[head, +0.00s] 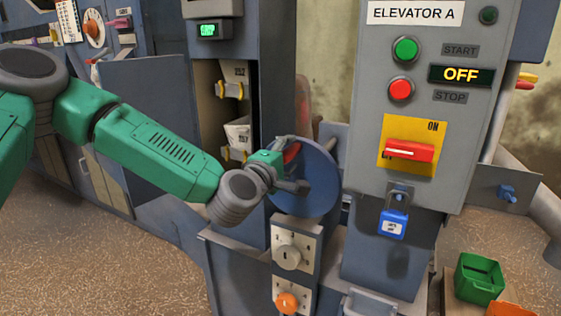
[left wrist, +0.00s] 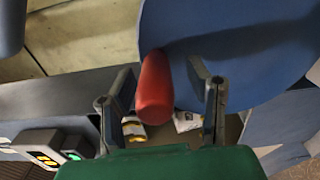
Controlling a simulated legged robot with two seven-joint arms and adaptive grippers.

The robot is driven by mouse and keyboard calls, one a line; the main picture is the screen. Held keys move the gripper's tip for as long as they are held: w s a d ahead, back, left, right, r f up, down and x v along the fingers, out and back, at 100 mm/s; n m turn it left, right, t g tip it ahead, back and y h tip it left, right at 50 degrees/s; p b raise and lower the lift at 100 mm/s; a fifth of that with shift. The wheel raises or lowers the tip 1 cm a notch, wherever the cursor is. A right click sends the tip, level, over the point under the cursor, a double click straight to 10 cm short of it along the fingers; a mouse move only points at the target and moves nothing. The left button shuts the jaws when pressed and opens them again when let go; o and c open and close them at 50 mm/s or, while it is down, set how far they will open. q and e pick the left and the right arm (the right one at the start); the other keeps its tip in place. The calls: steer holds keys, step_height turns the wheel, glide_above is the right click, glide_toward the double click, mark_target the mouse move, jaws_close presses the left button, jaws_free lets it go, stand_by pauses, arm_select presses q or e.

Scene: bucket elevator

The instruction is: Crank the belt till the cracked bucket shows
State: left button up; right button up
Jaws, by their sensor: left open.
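The crank is a blue disc (head: 318,182) with a red handle (head: 291,153) on the side of the elevator column. My left gripper (head: 297,167) is open at the handle. In the left wrist view, the red handle (left wrist: 154,88) lies between the two spread fingers (left wrist: 163,78), with gaps on both sides, in front of the blue disc (left wrist: 235,65). The tall open window (head: 206,103) in the column shows a pale bucket (head: 238,133) and yellow clips on the belt. I cannot make out a crack. My right gripper is not in view.
A grey panel labelled ELEVATOR A (head: 454,120) reads OFF, with a red switch handle (head: 409,151) and a blue padlock (head: 393,223) below. An open cabinet door (head: 150,98) stands left of the window. A green bin (head: 479,279) sits at the lower right.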

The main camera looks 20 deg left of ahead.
arm_select(q)
steer(key=s, duration=1.1)
steer(key=shift+s+a, duration=0.2)
steer(key=shift+a, duration=0.1)
steer(key=shift+f, duration=0.1)
steer(key=s+d+f+m+g+h, duration=0.1)
steer(key=s+d+f+m+g, duration=0.2)
steer(key=f, duration=0.6)
steer(key=s+d+f+m+g+h, duration=0.1)
steer(key=s+f+m+g, duration=0.3)
steer(key=f, duration=0.5)
steer(key=s+d+f+m+g+h, duration=0.1)
steer(key=s+d+f+m+g, duration=0.15)
steer(key=s+f+m, duration=0.4)
steer(key=s+a+f+m+g+y, duration=0.1)
steer(key=s+a+f+m+g, duration=0.1)
steer(key=s+a+f+g, duration=0.2)
steer(key=s+a+f+m+g+y, duration=0.2)
steer(key=s+a+f+m+g, duration=0.1)
steer(key=s+f, duration=0.7)
steer(key=s+a+g, duration=0.1)
steer(key=s, duration=0.2)
steer(key=shift+f+y, duration=0.3)
steer(key=shift+w+m, duration=0.2)
steer(key=shift+m, duration=0.05)
